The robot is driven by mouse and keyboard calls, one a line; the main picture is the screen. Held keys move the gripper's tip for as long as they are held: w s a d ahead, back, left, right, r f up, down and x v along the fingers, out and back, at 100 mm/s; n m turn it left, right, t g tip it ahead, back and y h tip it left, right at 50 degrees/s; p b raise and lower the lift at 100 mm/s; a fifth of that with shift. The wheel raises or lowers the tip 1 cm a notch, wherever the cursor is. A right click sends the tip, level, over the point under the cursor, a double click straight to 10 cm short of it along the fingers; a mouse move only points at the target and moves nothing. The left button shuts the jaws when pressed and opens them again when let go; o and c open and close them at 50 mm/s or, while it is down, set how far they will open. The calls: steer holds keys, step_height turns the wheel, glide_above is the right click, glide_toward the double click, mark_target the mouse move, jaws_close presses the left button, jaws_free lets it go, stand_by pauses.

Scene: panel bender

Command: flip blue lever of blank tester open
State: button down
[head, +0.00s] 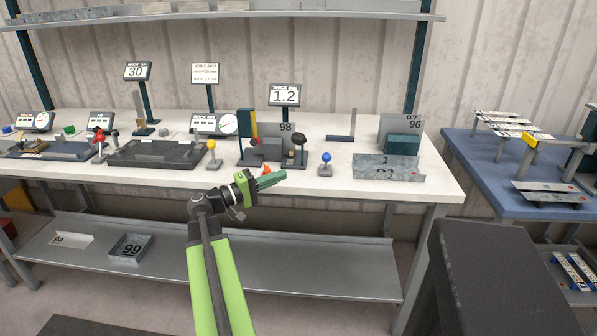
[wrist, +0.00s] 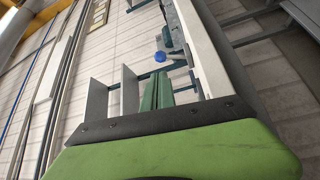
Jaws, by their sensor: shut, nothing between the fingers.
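A blue-knobbed lever (head: 326,158) stands upright on a small grey base near the front edge of the white bench. Its blue knob also shows in the wrist view (wrist: 160,56), beyond my fingertips. Just left of it is a dark device (head: 258,155) with a coloured strip and a 98 plate; I cannot tell whether the blue lever belongs to it. My gripper (head: 279,175) has green fingers, shut and empty, at the bench's front edge, left of and apart from the blue lever. The fingers also show in the wrist view (wrist: 158,92). My gripper hides part of an orange piece.
A black-knobbed lever (head: 298,139) and a yellow-knobbed lever (head: 211,146) stand nearby on the white bench (head: 440,182). A blue table (head: 470,160) stands further right. A shelf (head: 300,275) runs below.

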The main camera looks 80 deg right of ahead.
mark_target(326, 162)
steer(key=p+x, duration=0.1)
steer(key=x, duration=1.2)
